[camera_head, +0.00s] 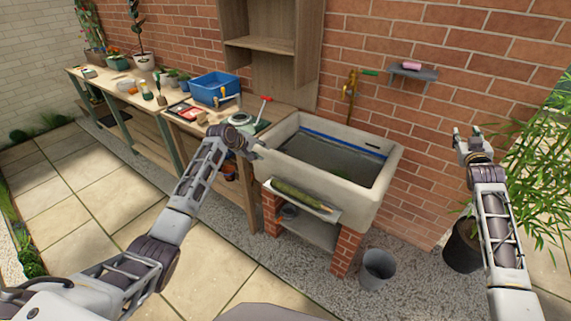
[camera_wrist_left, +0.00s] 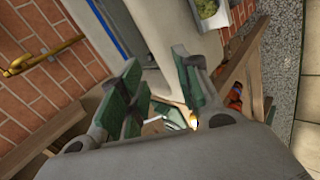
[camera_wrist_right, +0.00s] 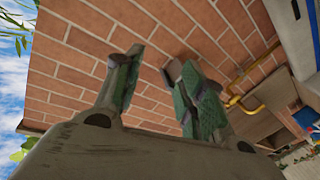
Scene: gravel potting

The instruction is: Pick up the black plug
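I cannot make out a black plug for certain in any view. The stone sink (camera_head: 385,165) shows in the head view, with a grey basin floor and a small dark slot on its inner back wall. My left gripper (camera_head: 256,147) is at the sink's left rim, beside the workbench; the left wrist view shows its green-padded fingers (camera_wrist_left: 158,82) apart with nothing between them. My right gripper (camera_head: 467,135) is up in the air to the right of the sink, in front of the brick wall. The right wrist view shows its fingers (camera_wrist_right: 153,62) apart and empty.
A brass tap (camera_head: 350,92) is on the wall behind the sink. A small shelf (camera_head: 413,74) holds a pink item. The workbench (camera_head: 180,127) carries a blue crate (camera_head: 214,87), pots and tools. A bucket (camera_head: 378,270) and a leafy potted plant (camera_head: 530,165) stand at the right.

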